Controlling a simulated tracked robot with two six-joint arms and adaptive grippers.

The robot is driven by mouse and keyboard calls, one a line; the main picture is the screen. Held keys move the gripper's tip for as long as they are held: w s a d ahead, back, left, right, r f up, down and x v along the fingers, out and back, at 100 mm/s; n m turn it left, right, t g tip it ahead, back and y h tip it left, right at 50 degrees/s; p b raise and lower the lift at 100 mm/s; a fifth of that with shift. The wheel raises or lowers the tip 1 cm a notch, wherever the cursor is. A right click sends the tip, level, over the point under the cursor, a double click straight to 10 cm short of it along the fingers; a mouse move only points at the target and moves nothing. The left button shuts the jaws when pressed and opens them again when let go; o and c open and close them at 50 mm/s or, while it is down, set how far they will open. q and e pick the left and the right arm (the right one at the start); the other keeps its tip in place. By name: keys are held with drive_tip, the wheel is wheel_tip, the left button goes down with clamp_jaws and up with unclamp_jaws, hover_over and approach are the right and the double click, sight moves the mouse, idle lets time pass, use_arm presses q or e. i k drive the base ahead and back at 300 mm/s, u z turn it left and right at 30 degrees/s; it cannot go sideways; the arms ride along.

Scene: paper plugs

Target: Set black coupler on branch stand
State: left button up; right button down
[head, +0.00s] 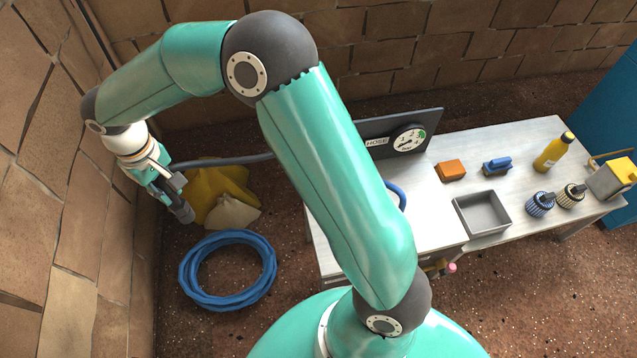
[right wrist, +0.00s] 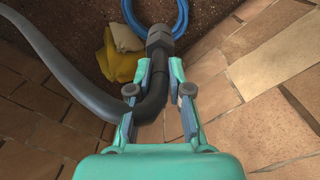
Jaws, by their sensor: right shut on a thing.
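My right gripper (head: 172,194) is at the far left, in the air above the floor near the stone wall. It is shut on the black coupler (head: 184,212), the dark end piece of a thick grey hose. In the right wrist view the black coupler (right wrist: 159,38) sticks out past the fingertips, and the hose (right wrist: 68,72) bends away to the left. I cannot pick out the branch stand for certain; my arm covers part of the table. My left gripper is not in view.
A blue hose coil (head: 228,270) and yellow cloths (head: 222,190) lie on the floor. The table (head: 525,150) carries a dark HOSE panel with gauge (head: 400,135), a grey tray (head: 482,213), an orange block (head: 450,170), a blue-handled brush (head: 497,166) and a yellow bottle (head: 553,152).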

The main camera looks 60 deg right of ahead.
sight(429, 216)
drive_tip(key=k, duration=1.45)
drive_tip(key=z, duration=1.05)
drive_tip(key=i, duration=1.05)
drive_tip(key=z, duration=0.05)
